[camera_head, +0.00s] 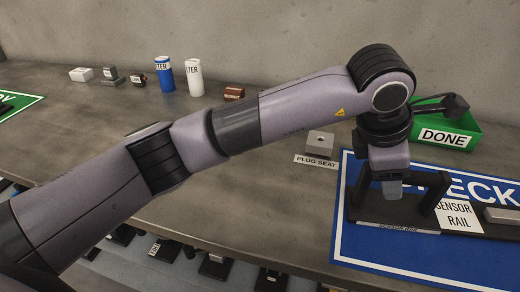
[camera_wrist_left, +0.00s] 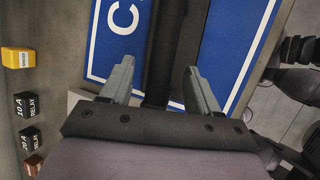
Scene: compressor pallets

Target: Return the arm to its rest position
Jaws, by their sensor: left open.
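My left arm reaches in from the left across the whole bench in the head view. My left gripper (camera_head: 392,188) points down above the left part of the sensor rail (camera_head: 400,220), which stands on the blue check mat (camera_head: 350,235). In the left wrist view the two grey fingers of the left gripper (camera_wrist_left: 160,85) are spread apart, with nothing seen held between them. A dark bar lies beyond the fingers over the blue mat (camera_wrist_left: 230,40). Whether the fingertips touch the rail cannot be told. My right gripper is not in view.
A green DONE bin (camera_head: 445,128) stands behind the wrist. The plug seat (camera_head: 319,145) lies left of the mat. A blue filter (camera_head: 165,74), a white filter (camera_head: 194,78) and small parts stand at the back. Relays (camera_wrist_left: 28,105) and a yellow box (camera_wrist_left: 18,58) line the wrist view's left side.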

